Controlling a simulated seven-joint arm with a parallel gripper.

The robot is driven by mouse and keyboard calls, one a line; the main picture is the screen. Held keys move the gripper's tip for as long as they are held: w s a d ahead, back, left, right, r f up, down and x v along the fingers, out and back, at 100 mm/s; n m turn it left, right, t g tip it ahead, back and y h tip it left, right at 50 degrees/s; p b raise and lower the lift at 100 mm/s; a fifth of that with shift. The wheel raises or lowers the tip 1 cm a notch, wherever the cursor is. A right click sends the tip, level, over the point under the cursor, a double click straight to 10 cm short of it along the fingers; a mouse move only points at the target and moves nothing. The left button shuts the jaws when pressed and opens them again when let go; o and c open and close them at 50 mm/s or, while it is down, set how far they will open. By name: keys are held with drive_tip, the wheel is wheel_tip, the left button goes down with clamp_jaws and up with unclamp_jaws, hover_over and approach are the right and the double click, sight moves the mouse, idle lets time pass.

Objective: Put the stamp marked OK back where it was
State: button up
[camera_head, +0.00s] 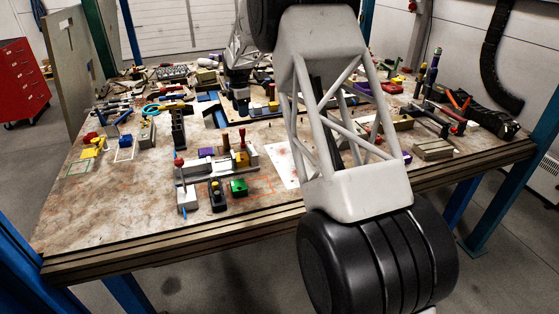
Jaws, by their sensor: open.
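Several stamp-like pieces stand near the front left of the table. Two have red handles (226,142) and stand on a pale grey rack (207,165). A red-knobbed upright piece (180,170) stands at the rack's left end. No OK mark is legible, so I cannot tell which stamp is meant. A white sheet with reddish marks (284,166) lies right of the rack, partly hidden by my arm. My gripper (243,112) is small in view, low over the table behind the rack, apart from the stamps. Its jaws are open, and I see nothing held.
Tools and boxes crowd the back and right. The table's front left (110,215) is clear.

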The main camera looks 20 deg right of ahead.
drive_tip(key=s+r+m, duration=0.3)
drive_tip(key=s+r, duration=0.2)
drive_tip(key=s, duration=0.6)
drive_tip(key=s+r+m+t, duration=0.1)
drive_tip(key=s+r+m, duration=0.4)
drive_tip(key=s, duration=0.6)
drive_tip(key=s+r+m, duration=0.2)
drive_tip(key=s+r, duration=0.4)
drive_tip(key=s, duration=0.5)
drive_tip(key=s+f+m, duration=0.2)
drive_tip(key=s+m, duration=0.1)
drive_tip(key=s, duration=0.8)
drive_tip(key=s+a+f+m+t, duration=0.1)
drive_tip(key=s+f+m, duration=0.1)
drive_tip(key=s, duration=0.9)
drive_tip(key=s+f+m, duration=0.2)
drive_tip(key=s+m, duration=0.3)
drive_tip(key=s, duration=0.7)
drive_tip(key=shift+a+t, duration=0.15)
drive_tip(key=shift+t, duration=0.15)
drive_tip(key=shift+w, duration=0.1)
drive_tip(key=shift+c, duration=0.3)
